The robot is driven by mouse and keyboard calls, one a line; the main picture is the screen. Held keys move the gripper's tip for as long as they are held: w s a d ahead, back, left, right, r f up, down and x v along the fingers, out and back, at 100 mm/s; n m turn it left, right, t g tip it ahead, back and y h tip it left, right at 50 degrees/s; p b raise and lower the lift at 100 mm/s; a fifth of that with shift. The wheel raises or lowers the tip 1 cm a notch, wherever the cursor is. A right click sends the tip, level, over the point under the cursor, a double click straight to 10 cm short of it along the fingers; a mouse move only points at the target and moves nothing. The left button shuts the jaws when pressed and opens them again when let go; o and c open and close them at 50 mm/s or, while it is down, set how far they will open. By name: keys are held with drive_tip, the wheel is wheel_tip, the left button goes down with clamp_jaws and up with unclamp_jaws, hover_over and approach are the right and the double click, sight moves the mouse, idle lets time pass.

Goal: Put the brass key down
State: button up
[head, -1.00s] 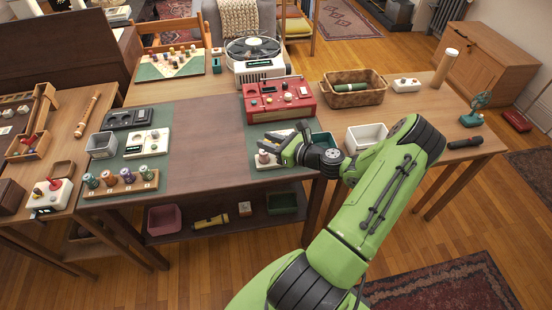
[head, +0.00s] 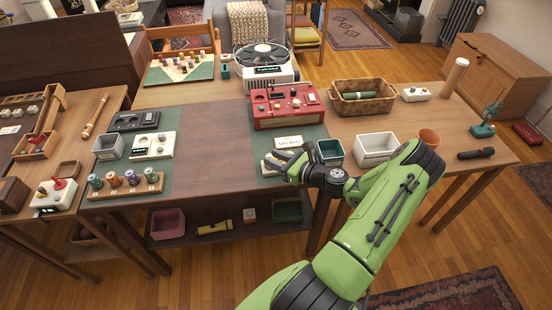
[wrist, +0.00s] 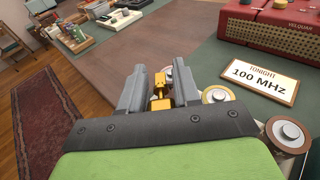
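The brass key (wrist: 160,93) shows in the wrist view as a small yellow-gold piece between the two grey fingers of my gripper (wrist: 158,84). The fingers sit close on either side of it, and it appears held. In the head view my gripper (head: 280,160) is over a pale panel with round knobs (head: 268,165), at the front of the green mat. The key cannot be made out there. In the wrist view the panel's silver-and-brass knobs (wrist: 288,134) lie beside and beyond the fingers. Whether the key touches anything below is hidden.
A "100 MHz" card (wrist: 260,79) stands behind the panel, before the red radio (head: 284,106). Right of my gripper are a teal bin (head: 330,152), a white bin (head: 376,149) and a terracotta pot (head: 429,137). The dark tabletop (head: 210,145) to the left is bare.

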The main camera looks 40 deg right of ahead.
drive_tip(key=o, duration=0.4)
drive_tip(key=shift+f, duration=0.1)
